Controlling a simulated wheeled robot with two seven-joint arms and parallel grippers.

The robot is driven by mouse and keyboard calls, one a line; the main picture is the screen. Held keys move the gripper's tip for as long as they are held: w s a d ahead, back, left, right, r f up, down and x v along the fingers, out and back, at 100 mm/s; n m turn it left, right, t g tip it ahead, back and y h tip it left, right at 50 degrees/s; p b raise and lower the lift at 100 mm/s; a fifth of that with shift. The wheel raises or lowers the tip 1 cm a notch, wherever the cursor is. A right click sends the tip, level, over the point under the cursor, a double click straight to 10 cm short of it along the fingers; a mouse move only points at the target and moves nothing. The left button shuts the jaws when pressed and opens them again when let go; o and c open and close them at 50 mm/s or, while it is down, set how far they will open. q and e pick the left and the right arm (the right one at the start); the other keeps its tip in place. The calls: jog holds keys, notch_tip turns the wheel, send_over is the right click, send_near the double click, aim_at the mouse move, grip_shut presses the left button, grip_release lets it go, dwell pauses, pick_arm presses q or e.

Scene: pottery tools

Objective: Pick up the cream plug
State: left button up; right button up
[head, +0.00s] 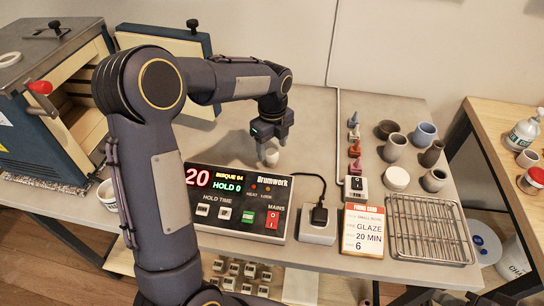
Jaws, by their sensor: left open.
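A small cream piece, which looks like the cream plug (271,157), stands on the grey table behind the control box. My left gripper (271,146) points down right over it, with its open fingers close around or just above its top. I cannot tell whether the fingers touch it. The top of the cream piece is partly hidden by the gripper. My right gripper is not in view.
The Brumwerk control box (239,205) is just in front. The kiln (50,95) stands open at left. A black power plug (319,213), a card (363,231), a wire rack (428,230) and several pots, including a blue one (424,134), are at right.

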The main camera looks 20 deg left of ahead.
aim_at(272, 152)
pick_arm(q)
notch_tip(272, 152, down, 3)
jog(key=shift+a+f, duration=0.15)
jog(key=shift+f, duration=0.05)
jog(key=c, duration=1.1)
jog(key=shift+o, duration=0.2)
jog(key=shift+r, duration=0.15)
